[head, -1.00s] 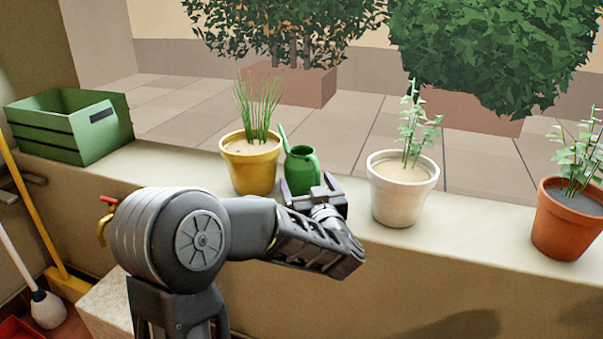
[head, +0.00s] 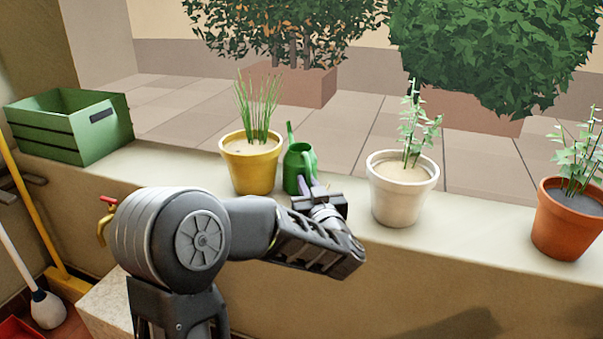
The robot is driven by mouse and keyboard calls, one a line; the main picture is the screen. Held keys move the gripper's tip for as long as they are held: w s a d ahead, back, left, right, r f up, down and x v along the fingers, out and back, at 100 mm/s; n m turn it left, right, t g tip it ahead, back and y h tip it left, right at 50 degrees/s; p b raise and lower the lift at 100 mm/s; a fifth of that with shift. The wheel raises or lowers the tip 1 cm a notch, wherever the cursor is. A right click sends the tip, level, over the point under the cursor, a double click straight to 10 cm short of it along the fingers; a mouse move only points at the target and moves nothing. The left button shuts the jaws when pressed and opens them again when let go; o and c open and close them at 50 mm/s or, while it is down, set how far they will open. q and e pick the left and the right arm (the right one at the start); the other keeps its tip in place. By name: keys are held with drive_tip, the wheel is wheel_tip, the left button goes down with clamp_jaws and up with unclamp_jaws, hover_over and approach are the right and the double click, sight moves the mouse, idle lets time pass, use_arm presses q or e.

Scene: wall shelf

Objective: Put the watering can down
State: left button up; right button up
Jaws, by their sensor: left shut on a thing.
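The green watering can (head: 296,166) is at the ledge between the yellow pot and the white pot, its spout pointing up and away. My left gripper (head: 313,190) is in front of it, shut on the can at its handle side. The wrist hides part of the can's lower right, so I cannot tell for sure whether its base touches the ledge (head: 340,185). My right gripper is not in view.
A yellow pot (head: 252,170) with chives stands close to the can's left. A white pot (head: 398,200) stands to its right with a small gap. A terracotta pot (head: 562,225) is far right, a green crate (head: 95,135) far left. The ledge left of the yellow pot is clear.

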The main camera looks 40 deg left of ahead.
use_arm(q)
drive_tip(key=shift+r, duration=0.1)
clamp_jaws()
idle(0.3)
wheel_tip(320, 180, up, 18)
drive_tip(key=p, duration=0.8)
